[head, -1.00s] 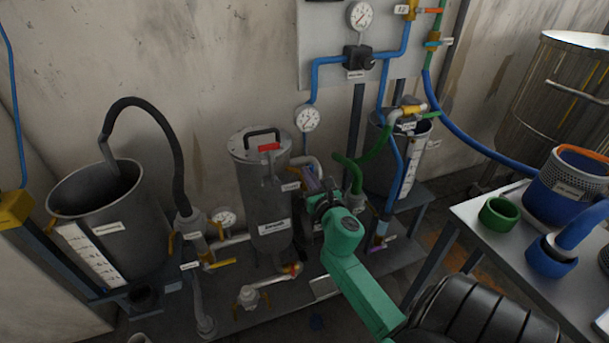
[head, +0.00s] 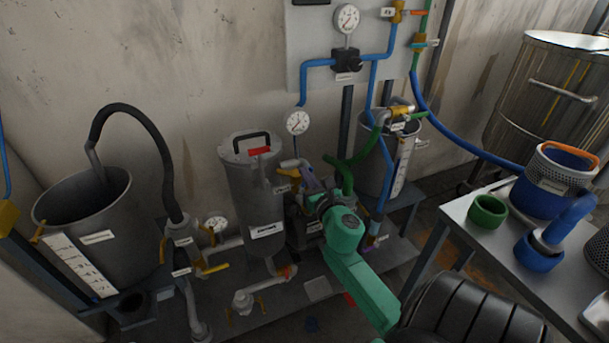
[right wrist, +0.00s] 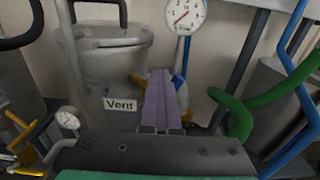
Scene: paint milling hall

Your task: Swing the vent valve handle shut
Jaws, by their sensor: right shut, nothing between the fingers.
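The vent valve sits on the right side of the grey lidded vessel (head: 256,205), beside the white "Vent" label (right wrist: 120,104). In the right wrist view, an orange-yellow part (right wrist: 137,80) shows left of my fingers, and a blue part (right wrist: 178,82) shows right of them. My fingers hide much of the valve, so I cannot tell the handle's exact angle. My right gripper (right wrist: 160,82), with purple fingers, is shut and empty. It is in front of the valve; touching or apart is unclear. In the head view the right gripper (head: 309,182) is right of the vessel.
A pressure gauge (head: 298,123) and blue pipes hang close above. A green hose (head: 346,172) runs just right of my gripper. A grey open tank (head: 85,225) stands left. A table (head: 460,225) with blue and green fittings is at right.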

